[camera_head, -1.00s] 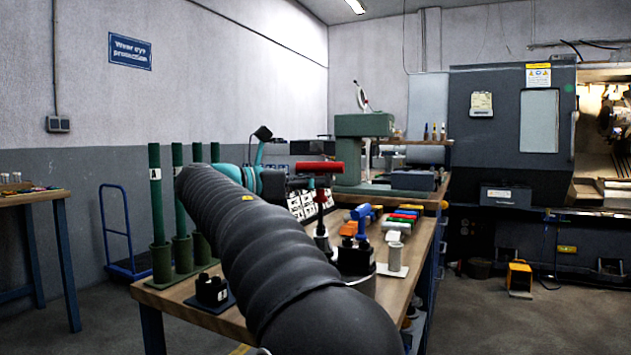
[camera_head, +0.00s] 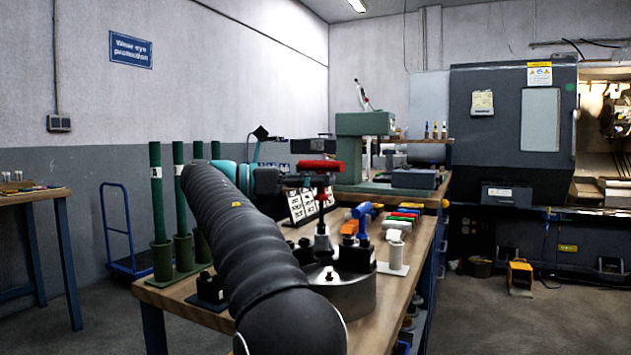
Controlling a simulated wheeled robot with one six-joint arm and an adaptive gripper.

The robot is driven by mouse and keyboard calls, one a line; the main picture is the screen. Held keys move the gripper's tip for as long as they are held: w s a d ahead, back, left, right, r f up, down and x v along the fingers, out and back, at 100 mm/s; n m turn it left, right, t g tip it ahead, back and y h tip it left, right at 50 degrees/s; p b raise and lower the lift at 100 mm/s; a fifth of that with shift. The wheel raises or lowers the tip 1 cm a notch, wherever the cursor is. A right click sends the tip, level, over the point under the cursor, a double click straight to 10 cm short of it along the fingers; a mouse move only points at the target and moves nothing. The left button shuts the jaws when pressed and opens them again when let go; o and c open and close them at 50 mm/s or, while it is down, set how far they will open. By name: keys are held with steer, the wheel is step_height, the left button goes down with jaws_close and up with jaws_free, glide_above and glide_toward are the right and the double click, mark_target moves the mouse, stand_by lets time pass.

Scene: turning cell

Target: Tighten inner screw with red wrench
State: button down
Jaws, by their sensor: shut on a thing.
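The red wrench (camera_head: 320,166) is a T-shaped tool with a thick red crossbar and a shaft that runs down below it. It stands upright above the grey round chuck (camera_head: 350,297). My gripper (camera_head: 308,181) is shut on the wrench just under the crossbar, and its fingers are small and dark here. The inner screw and the wrench tip are hidden or too small to make out. Black jaw blocks (camera_head: 355,256) stand on the chuck. My arm covers the chuck's left side.
Colored tools lie farther back. Green posts (camera_head: 157,200) stand at the left edge of the wooden bench (camera_head: 395,300). A green press (camera_head: 362,125) stands behind.

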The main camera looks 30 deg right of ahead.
mark_target(316, 162)
steer(key=shift+n+t+b, duration=0.65)
steer(key=shift+n+t, duration=0.05)
steer(key=shift+t, duration=0.4)
steer(key=shift+r, duration=0.2)
steer(key=shift+r+p, duration=0.7)
steer(key=shift+r, duration=1.65)
steer(key=shift+s, duration=0.1)
